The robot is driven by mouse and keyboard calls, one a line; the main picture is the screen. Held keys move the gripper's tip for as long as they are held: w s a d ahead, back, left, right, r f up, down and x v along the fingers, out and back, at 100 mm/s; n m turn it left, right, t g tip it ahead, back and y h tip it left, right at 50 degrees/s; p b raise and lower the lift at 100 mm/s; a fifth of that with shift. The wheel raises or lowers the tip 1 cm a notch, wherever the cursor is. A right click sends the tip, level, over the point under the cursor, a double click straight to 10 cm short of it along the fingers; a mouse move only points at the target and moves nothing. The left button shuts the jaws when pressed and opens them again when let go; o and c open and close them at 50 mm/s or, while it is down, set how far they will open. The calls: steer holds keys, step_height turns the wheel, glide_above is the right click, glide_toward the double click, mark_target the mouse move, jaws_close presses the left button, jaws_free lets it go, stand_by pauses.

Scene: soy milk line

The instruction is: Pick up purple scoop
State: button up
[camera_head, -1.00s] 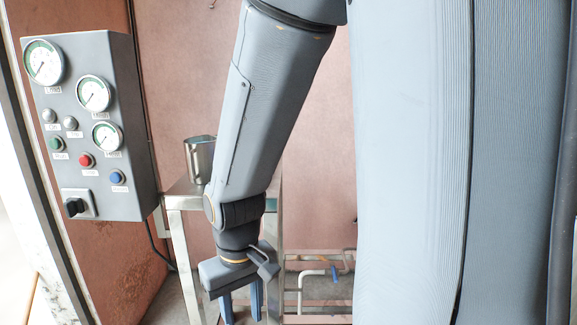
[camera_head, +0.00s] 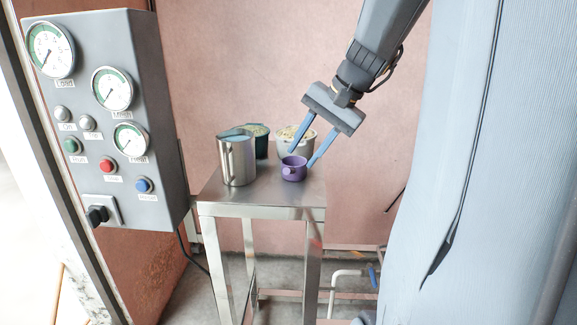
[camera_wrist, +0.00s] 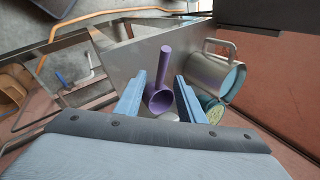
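The purple scoop (camera_head: 293,170) stands on the metal table near its right side. In the wrist view the purple scoop (camera_wrist: 161,97) lies between the two blue fingers, with its handle pointing away from my gripper. My gripper (camera_head: 301,158) comes down from the upper right, tilted, with its fingers spread apart. In the wrist view my gripper (camera_wrist: 160,98) is open, with a gap between each finger and the scoop. I cannot tell whether the fingertips are level with the scoop.
A metal jug (camera_head: 237,163) stands left of the scoop. A green container (camera_head: 262,146) and a white container (camera_head: 296,148) stand behind, close to my fingers. A gray control panel (camera_head: 105,120) is at the left. The front of the metal table (camera_head: 262,200) is clear.

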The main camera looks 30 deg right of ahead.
mark_target(289, 171)
steer(key=shift+p+x, duration=0.95)
steer(key=shift+x, duration=2.95)
steer(key=shift+w+a+r, duration=0.1)
steer(key=shift+a+r, duration=0.05)
steer(key=shift+a, duration=0.05)
jaws_close()
